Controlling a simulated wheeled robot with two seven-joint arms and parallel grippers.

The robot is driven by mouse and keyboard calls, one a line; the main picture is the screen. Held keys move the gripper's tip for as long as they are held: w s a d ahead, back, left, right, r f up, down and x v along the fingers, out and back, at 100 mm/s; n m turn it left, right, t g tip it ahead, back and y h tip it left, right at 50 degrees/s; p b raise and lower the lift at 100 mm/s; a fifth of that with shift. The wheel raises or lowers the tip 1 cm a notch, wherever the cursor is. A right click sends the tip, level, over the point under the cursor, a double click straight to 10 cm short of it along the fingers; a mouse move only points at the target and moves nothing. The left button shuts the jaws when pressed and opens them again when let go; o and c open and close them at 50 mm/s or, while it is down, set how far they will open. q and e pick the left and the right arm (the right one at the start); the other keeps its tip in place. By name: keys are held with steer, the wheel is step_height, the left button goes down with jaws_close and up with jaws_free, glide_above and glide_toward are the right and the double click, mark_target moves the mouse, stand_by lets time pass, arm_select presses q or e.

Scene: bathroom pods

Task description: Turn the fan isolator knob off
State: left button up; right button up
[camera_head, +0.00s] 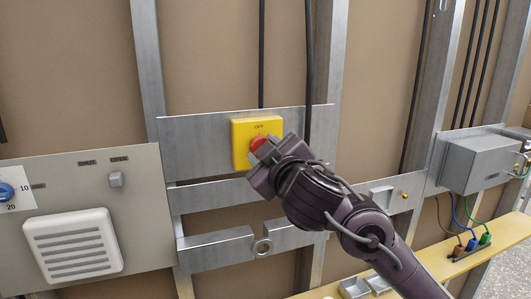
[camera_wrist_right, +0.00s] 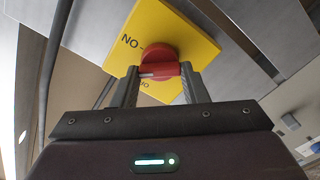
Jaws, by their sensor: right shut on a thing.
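The fan isolator is a yellow square box (camera_head: 240,152) on a metal plate, with "OFF" printed at its top in the head view. Its red knob (camera_head: 257,143) is partly hidden by my right gripper (camera_head: 264,155). In the right wrist view the red knob (camera_wrist_right: 155,42) has a grip bar with a white mark toward the left. Letters reading like "NO" stand on the yellow face (camera_wrist_right: 190,35) there. The two fingers of my right gripper (camera_wrist_right: 159,76) are shut on the knob's bar, one on each side. My left gripper is out of view.
A grey panel with a white vent (camera_head: 72,245), a small switch (camera_head: 116,179) and a blue knob (camera_head: 6,191) is at left. A grey box (camera_head: 478,163) is at right, above coloured wires. Black cables hang near the isolator. A wooden ledge (camera_head: 440,262) runs below right.

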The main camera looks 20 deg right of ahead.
steer(key=shift+a+f+n+b, duration=0.15)
steer(key=shift+n+b, duration=0.25)
steer(key=shift+n, duration=2.1)
steer(key=shift+d+f+n+b, duration=0.1)
steer(key=shift+n+b, duration=0.25)
steer(key=shift+n, duration=2.15)
steer(key=o, duration=1)
steer(key=shift+r, duration=0.1)
steer(key=s+p, duration=0.2)
steer(key=s, duration=0.5)
steer(key=shift+s+p, duration=0.35)
steer(key=shift+s, duration=0.05)
